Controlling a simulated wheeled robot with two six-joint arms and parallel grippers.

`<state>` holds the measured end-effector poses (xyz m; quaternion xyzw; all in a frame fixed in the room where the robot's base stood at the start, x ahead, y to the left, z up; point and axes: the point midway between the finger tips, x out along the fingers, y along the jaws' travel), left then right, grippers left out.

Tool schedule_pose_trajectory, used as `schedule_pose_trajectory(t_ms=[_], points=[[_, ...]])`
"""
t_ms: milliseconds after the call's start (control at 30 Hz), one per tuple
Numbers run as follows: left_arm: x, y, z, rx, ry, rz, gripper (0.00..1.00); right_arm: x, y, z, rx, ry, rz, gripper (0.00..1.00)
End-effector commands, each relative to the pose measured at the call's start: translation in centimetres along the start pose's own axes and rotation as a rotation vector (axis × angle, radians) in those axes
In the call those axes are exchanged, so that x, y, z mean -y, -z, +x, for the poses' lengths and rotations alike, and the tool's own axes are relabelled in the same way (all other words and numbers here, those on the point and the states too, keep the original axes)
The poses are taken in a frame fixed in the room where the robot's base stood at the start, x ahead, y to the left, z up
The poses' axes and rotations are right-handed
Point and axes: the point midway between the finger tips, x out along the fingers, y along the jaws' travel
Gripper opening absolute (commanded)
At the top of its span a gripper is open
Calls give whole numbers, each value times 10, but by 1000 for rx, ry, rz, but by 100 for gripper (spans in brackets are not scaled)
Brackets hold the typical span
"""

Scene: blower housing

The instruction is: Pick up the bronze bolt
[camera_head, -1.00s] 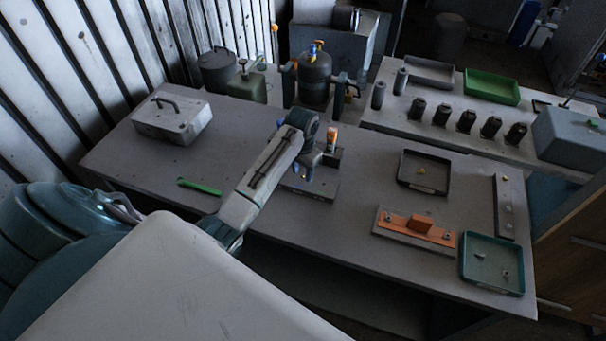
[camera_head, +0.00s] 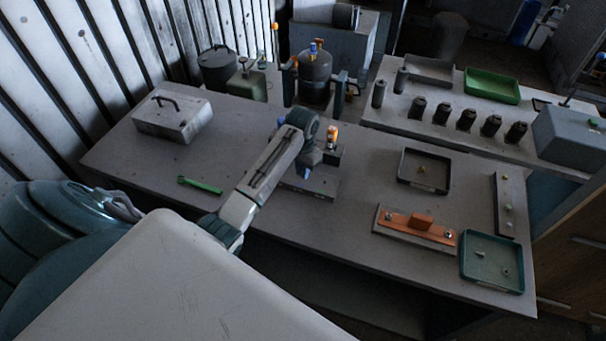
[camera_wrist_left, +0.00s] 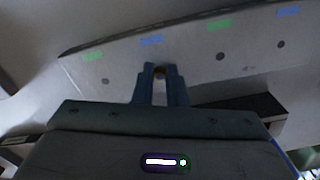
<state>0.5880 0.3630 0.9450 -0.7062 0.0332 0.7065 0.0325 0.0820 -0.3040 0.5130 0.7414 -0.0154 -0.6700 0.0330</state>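My left gripper (camera_head: 305,173) is low over a grey plate (camera_head: 322,186) on the workbench. In the left wrist view, its two blue fingers (camera_wrist_left: 160,76) stand close together with a narrow gap. A small brownish, bronze-looking piece (camera_wrist_left: 160,71) shows between the fingertips, probably the bronze bolt. It is too dark and small to tell whether the fingers press on it. In the head view the arm hides this piece. Another small brass-coloured part (camera_head: 421,170) lies in the black tray (camera_head: 402,181) to the right. My right gripper is not in view.
An orange bracket (camera_head: 420,222) on a plate and a teal tray (camera_head: 466,272) with small parts lie right. A small block with an orange-topped part (camera_head: 332,137) stands just beyond my gripper. A green tool (camera_head: 200,185) and grey case (camera_head: 172,117) lie left.

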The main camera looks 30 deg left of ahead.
Motion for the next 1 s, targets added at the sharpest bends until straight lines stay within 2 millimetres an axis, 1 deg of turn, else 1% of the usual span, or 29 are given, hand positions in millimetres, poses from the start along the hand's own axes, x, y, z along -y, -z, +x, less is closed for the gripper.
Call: schedule_pose_trajectory(t_ms=[267,433,467,567,667,700,800,900,933,1000], points=[[0,0,0,-1,1,0,1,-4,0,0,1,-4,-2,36],[0,0,-6,-2,1,0,1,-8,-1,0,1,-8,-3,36],[1,1,-7,-3,2,0,1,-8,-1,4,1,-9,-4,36],[1,1,-17,-6,3,0,1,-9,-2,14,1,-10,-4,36],[1,2,-34,-8,3,0,1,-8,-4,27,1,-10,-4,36],[-1,-4,-37,-3,2,1,1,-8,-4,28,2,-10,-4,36],[-8,-25,-38,-1,3,1,1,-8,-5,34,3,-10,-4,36],[-17,-50,-43,0,2,1,1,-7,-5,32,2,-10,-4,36],[-19,-58,-46,0,2,2,1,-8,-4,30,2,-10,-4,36],[-26,-76,-52,3,1,1,1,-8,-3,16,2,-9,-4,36]])
